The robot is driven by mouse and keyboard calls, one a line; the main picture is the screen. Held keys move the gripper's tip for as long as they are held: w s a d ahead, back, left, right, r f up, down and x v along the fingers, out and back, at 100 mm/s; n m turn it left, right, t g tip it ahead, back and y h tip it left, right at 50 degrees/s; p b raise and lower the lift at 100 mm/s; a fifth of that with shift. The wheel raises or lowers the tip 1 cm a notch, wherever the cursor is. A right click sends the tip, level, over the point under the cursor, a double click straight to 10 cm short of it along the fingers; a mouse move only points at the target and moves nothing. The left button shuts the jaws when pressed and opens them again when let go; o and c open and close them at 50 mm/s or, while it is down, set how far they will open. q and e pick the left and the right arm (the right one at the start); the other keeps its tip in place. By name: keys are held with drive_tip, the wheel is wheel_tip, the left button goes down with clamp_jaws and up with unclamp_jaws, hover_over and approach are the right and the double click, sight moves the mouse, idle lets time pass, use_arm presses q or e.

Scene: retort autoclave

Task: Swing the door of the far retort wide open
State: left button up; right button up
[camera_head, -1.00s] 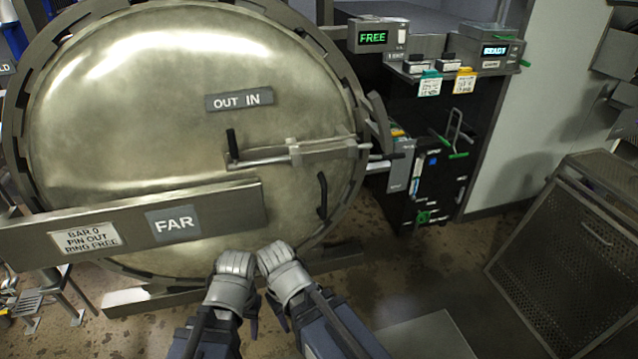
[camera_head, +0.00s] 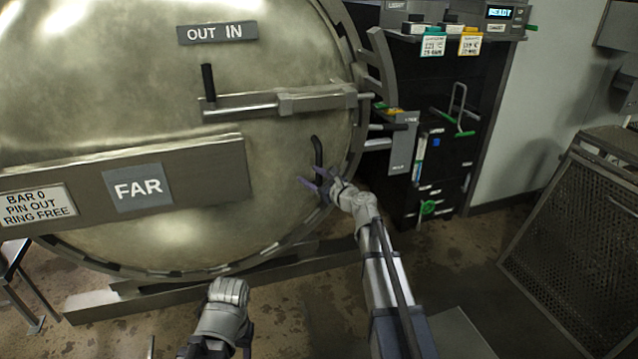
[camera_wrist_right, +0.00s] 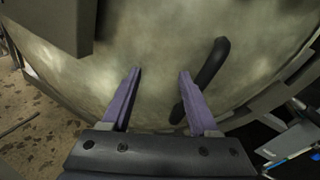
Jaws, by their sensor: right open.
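The far retort's door (camera_head: 100,90) is a big round metal disc with a FAR plate (camera_head: 139,188); it looks closed in its ring. A black curved pull handle (camera_head: 317,152) sits on the door's lower right; it also shows in the right wrist view (camera_wrist_right: 212,66). My right gripper (camera_head: 311,184) is open at the handle's lower end. In the right wrist view the fingers (camera_wrist_right: 160,73) are spread, and the handle passes behind the right finger, its lower end showing between them. My left gripper (camera_head: 246,335) hangs low in front of the door, its fingers mostly hidden.
A latch bar (camera_head: 280,102) with a black grip, under the OUT IN sign (camera_head: 217,33), crosses the door. A beam (camera_head: 215,172) reading BAR 0, PIN OUT, RING FREE spans its front. A black cabinet (camera_head: 440,175) stands right; a mesh crate (camera_head: 580,230) is farther right.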

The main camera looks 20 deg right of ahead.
sight(321, 162)
drive_tip(key=w+d+m+t+h+b, duration=0.1)
drive_tip(key=w+d+m+t+h, duration=0.1)
drive_tip(key=d+m, duration=0.4)
drive_tip(key=shift+n, duration=0.6)
drive_tip(key=shift+d+f+x, duration=0.1)
drive_tip(key=shift+x, duration=1.15)
drive_tip(key=shift+d+f+x, duration=0.15)
drive_tip(key=shift+x, duration=1.1)
drive_tip(key=shift+d+f+x, duration=0.1)
drive_tip(key=shift+x, duration=1.15)
drive_tip(key=shift+c, duration=0.4)
clamp_jaws()
